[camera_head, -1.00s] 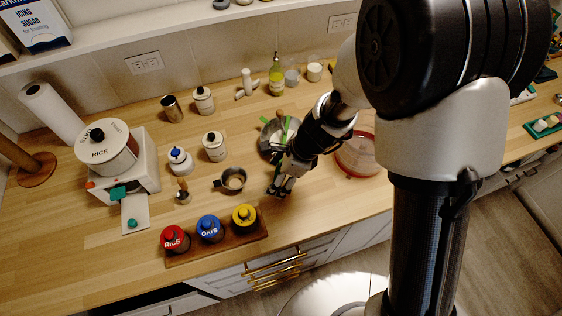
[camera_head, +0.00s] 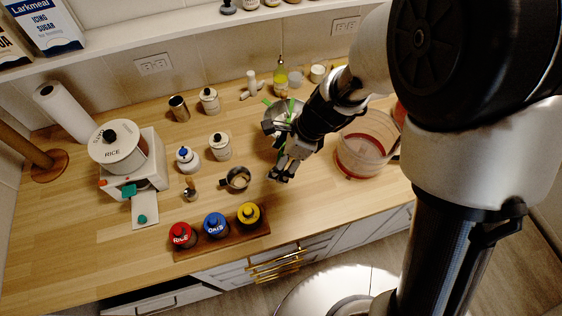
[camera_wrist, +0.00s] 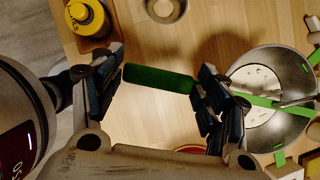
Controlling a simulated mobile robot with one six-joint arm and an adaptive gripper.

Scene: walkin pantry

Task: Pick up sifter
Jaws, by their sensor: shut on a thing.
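The sifter is a metal bowl (camera_head: 270,118) with a green handle (camera_head: 280,158) and green bars across it. In the wrist view its handle (camera_wrist: 157,78) lies between my fingers, and its bowl (camera_wrist: 292,70) shows at the right. My gripper (camera_head: 281,174) is shut on the handle, above the counter to the right of a small metal cup (camera_head: 237,178). The right finger hides part of the handle. How high the bowl is above the counter is hard to tell.
A clear red-tinted bowl (camera_head: 364,143) stands close to the right of my gripper. Red, blue and yellow canisters (camera_head: 249,216) stand on a wooden tray (camera_head: 222,243) at the front. White jars (camera_head: 220,146) and a rice dispenser (camera_head: 118,150) stand to the left. The front counter edge is near.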

